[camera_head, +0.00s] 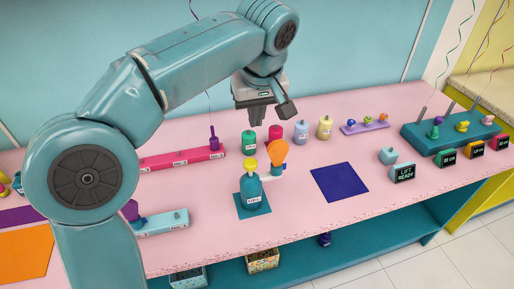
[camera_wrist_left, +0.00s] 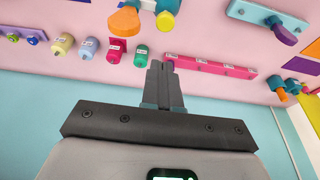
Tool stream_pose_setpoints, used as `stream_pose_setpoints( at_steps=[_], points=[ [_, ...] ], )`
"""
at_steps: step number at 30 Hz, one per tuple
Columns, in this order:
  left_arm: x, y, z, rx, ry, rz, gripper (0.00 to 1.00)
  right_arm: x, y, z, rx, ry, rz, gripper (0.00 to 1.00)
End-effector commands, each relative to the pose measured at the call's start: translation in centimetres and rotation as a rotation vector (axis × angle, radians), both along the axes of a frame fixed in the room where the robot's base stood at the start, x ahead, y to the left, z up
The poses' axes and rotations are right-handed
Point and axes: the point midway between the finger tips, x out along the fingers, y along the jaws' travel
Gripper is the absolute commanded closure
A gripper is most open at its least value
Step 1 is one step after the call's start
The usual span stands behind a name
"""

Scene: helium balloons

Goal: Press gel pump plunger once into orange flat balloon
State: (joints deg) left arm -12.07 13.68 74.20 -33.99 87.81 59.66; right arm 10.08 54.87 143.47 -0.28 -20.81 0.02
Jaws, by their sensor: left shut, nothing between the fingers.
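The gel pump is a teal bottle (camera_head: 252,193) with a yellow plunger top (camera_head: 250,162), upright on a teal mat. The orange flat balloon (camera_head: 278,152) sits just right of and behind the plunger, above a small teal-and-white holder. My left gripper (camera_head: 257,118) hangs above and behind the pump, shut and empty, apart from the plunger. In the left wrist view the shut fingers (camera_wrist_left: 159,70) point toward the table; the orange balloon (camera_wrist_left: 124,20) and yellow plunger (camera_wrist_left: 165,21) show at the top edge. My right gripper is not in view.
Several coloured bottles (camera_head: 301,132) stand behind the pump. A long pink rack (camera_head: 180,159) lies left, and a dark blue mat (camera_head: 339,181) lies right. A small sign (camera_head: 404,173) reading "LIFT READY" stands further right. The front of the pink table is mostly clear.

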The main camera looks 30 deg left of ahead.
Motion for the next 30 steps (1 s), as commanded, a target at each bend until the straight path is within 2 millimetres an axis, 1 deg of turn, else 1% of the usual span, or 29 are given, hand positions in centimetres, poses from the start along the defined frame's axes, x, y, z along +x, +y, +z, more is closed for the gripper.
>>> stream_pose_setpoints(
  at_steps=[10,14,17,27,30],
  points=[
    [-0.6,0.1,0.0,0.000,0.000,0.000,1.00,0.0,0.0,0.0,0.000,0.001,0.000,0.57],
    [-0.4,0.3,-0.8,0.001,0.001,0.000,1.00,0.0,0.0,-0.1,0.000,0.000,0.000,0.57],
    [-0.1,0.7,-2.4,0.000,0.003,0.001,1.00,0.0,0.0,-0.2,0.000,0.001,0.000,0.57],
    [1.5,2.3,-9.3,-0.001,0.005,0.002,1.00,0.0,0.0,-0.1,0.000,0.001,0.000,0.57],
    [1.7,2.4,-10.9,0.001,0.004,0.000,1.00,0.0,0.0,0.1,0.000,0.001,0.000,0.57]
  ],
)
